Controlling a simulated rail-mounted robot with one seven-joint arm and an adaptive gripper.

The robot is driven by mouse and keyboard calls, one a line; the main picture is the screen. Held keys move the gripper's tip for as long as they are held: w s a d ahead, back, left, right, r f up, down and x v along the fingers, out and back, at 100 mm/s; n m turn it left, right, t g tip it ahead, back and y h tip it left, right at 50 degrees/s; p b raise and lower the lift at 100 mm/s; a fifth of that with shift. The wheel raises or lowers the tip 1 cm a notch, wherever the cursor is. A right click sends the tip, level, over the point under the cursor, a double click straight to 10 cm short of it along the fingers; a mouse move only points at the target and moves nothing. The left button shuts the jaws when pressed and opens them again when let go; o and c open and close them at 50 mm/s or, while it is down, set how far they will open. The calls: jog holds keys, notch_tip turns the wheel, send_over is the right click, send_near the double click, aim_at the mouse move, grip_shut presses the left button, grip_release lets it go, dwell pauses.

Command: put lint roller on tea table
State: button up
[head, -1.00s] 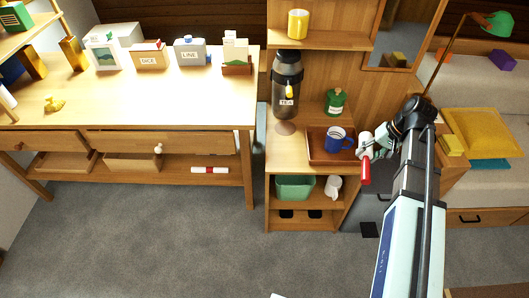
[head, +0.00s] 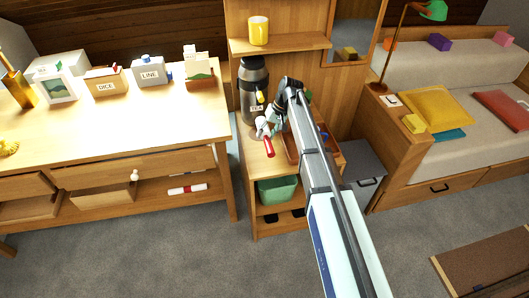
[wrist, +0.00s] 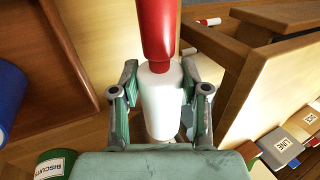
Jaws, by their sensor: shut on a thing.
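The lint roller, with a red handle (head: 268,149) and a white roller (wrist: 162,105), is held in my gripper (wrist: 160,75). The fingers are closed on either side of the white part, and the handle points away in the wrist view. In the head view my gripper (head: 267,130) is over the left part of a small wooden stand (head: 257,165), close to the dark TEA dispenser (head: 254,90). I cannot tell whether the roller touches the stand. No label marks a tea table; a low brown wooden top (head: 490,262) shows at the lower right.
A brown tray (head: 291,148) and blue mug (wrist: 10,95) are beside my gripper, partly hidden by my arm in the head view. A green bin (head: 278,190) sits below. A red-and-white cylinder (head: 187,188) lies on the desk's lower shelf. Floor is clear in front.

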aim_at(263, 154)
jog(key=shift+f+p, duration=0.45)
jog(key=shift+f, duration=3.9)
jog(key=o, duration=1.1)
jog(key=shift+f, duration=0.1)
jog(key=b+v, duration=0.1)
jog(key=v, duration=1.1)
